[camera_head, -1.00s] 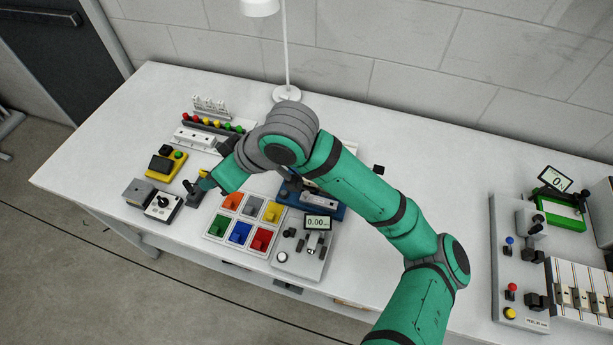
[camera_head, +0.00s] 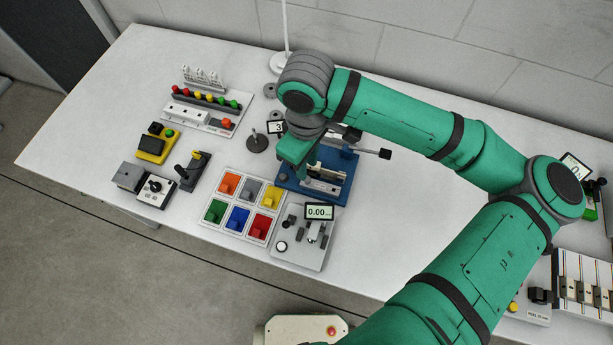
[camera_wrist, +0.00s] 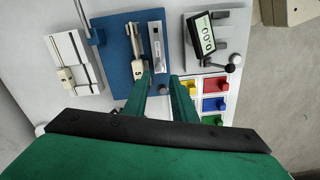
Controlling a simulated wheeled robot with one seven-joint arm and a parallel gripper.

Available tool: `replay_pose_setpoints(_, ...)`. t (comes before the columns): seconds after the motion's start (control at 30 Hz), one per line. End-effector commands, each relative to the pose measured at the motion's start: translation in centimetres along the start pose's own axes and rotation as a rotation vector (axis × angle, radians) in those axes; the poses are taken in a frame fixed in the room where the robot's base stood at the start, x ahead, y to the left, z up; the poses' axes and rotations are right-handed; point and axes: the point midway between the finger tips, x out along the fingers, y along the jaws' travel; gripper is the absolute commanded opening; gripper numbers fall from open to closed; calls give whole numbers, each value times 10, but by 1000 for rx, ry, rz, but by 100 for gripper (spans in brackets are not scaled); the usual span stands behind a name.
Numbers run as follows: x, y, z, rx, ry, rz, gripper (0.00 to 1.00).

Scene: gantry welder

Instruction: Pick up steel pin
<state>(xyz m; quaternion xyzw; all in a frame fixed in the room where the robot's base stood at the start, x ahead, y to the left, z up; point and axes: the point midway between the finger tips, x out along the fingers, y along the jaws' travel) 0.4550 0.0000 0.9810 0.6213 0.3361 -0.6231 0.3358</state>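My gripper (camera_head: 297,158) hangs over the left part of a blue fixture (camera_head: 334,190) in the head view. In the wrist view the two green fingers of my gripper (camera_wrist: 162,82) are apart, with nothing held between them. They point at the near end of the blue fixture (camera_wrist: 117,52), beside a pale block marked with a digit (camera_wrist: 138,68) and a silver bar-shaped part (camera_wrist: 157,40). A small dark round knob shows between the fingers. I cannot single out the steel pin in either view; my gripper and arm hide part of the fixture.
A tray of coloured compartments (camera_head: 234,226) and a white unit reading 0.00 (camera_head: 291,250) stand in front of the fixture. A dark round stand (camera_head: 257,143), a yellow box (camera_head: 155,148) and a black lever (camera_head: 194,166) stand to the left.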

Motion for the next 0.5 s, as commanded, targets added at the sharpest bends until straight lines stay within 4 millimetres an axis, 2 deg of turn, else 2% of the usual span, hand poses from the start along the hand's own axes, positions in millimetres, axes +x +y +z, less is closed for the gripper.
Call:
replay_pose_setpoints(0.23, 17, 0, 1, 1, 0, 0, 25)
replay_pose_setpoints(0.5, 53, 0, 0, -4, 1, 0, 25)
